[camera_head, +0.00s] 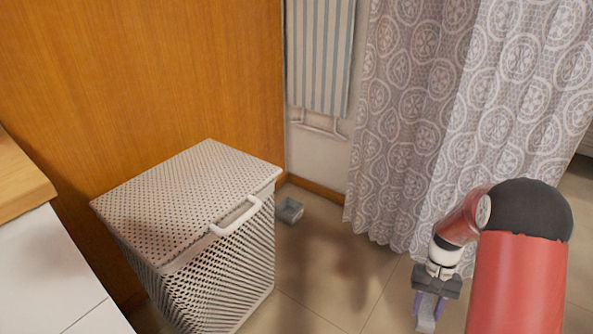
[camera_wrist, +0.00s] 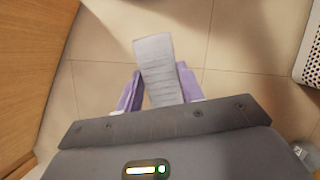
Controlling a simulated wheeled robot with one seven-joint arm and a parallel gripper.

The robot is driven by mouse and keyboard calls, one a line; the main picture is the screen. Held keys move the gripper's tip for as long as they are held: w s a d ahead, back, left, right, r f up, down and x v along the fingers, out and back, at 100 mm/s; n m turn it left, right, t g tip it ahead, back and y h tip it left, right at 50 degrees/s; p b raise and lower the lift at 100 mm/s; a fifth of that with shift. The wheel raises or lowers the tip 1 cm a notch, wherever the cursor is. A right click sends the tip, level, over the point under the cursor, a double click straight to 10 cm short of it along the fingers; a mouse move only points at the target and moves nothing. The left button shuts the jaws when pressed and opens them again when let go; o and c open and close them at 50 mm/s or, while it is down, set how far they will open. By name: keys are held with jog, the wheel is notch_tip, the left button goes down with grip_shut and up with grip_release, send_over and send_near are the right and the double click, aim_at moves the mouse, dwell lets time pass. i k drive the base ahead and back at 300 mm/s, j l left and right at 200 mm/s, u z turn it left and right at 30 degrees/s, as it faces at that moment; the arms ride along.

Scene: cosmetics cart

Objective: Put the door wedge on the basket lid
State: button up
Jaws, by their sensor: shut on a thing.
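The door wedge (camera_wrist: 157,62) is a pale grey, ribbed, tapering piece in the wrist view. My gripper (camera_wrist: 158,88) is shut on it, with a purple finger at each side, and the wedge sticks out beyond the fingertips. In the head view my gripper (camera_head: 427,312) points down at the lower right, low and apart from the basket; the wedge is hard to make out there. The basket lid (camera_head: 180,198) is the closed, flat, perforated top of a white laundry basket (camera_head: 225,285) at the left. Nothing lies on the lid. A white handle (camera_head: 236,216) is at its front edge.
A small grey block-like object (camera_head: 289,210) lies on the floor behind the basket. A patterned curtain (camera_head: 430,120) hangs behind my arm. A wooden panel (camera_head: 150,80) stands behind the basket, and a white cabinet (camera_head: 50,280) is at the left. Tiled floor (camera_head: 335,270) between basket and gripper is clear.

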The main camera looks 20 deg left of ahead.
aim_at(194, 177)
jog(key=i+l+u, duration=0.15)
jog(key=u, duration=2.7)
jog(key=l+z, duration=0.1)
jog(key=l, duration=0.15)
